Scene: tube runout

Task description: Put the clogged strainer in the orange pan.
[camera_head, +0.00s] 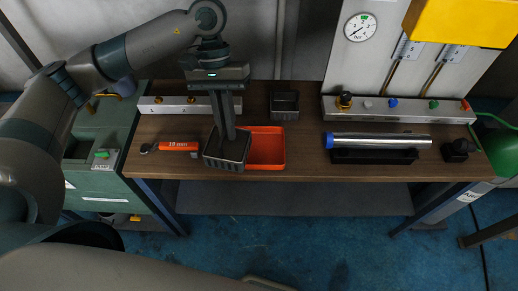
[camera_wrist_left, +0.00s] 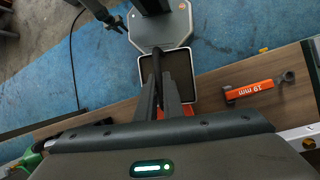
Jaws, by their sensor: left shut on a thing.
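My left gripper (camera_head: 230,138) reaches down from above and is shut on the clogged strainer (camera_head: 212,161), a dark, open-topped box.
An orange-handled 19 mm wrench (camera_head: 178,146) lies left of the strainer. A dark box (camera_head: 285,106) stands behind the pan. A metal tube with a blue end (camera_head: 380,141) lies on a black cradle at right. Valve rails (camera_head: 395,107) line the bench's back.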

